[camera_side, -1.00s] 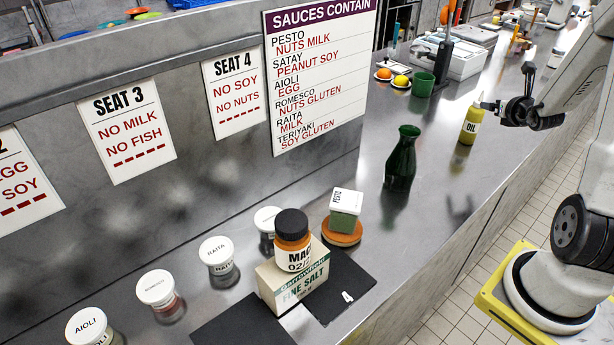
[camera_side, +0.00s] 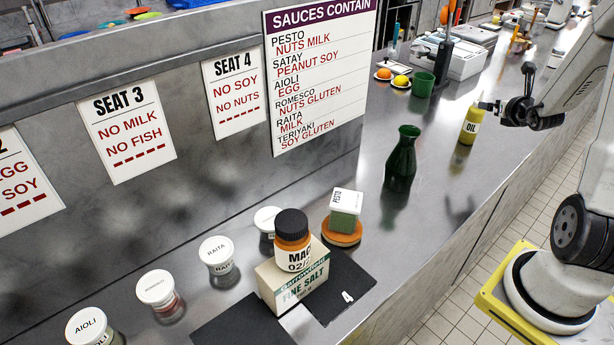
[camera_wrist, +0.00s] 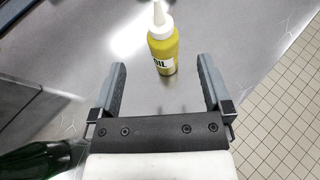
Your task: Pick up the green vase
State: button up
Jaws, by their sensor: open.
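The green vase (camera_side: 402,160) stands upright on the steel counter, right of the sauce sign in the side view. In the wrist view, part of a dark green glass thing that looks like the vase (camera_wrist: 45,158) shows at the lower left, outside the jaws. My gripper (camera_side: 490,107) is above the counter, to the right of and apart from the vase, close to the yellow oil bottle (camera_side: 471,124). In the wrist view my gripper (camera_wrist: 160,82) is open, with the oil bottle (camera_wrist: 163,50) beyond and between its fingers. Nothing is held.
A pesto tub (camera_side: 346,208) on an orange round, a salt box (camera_side: 292,283) with an orange-brown jar (camera_side: 292,245) on top, and several sauce tubs stand nearer the camera. A green cup (camera_side: 423,84) stands behind the vase. The counter (camera_side: 440,185) right of the vase is clear.

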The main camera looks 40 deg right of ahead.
jog(key=shift+w+a, duration=0.1)
jog(key=n+y, duration=1.7)
jog(key=y, duration=0.2)
send_near(408, 138)
notch_tip(408, 138, down, 2)
jog(key=w, duration=0.3)
jog(key=shift+x, duration=1.05)
jog(key=shift+w+f, duration=0.15)
jog(key=shift+x, duration=2.4)
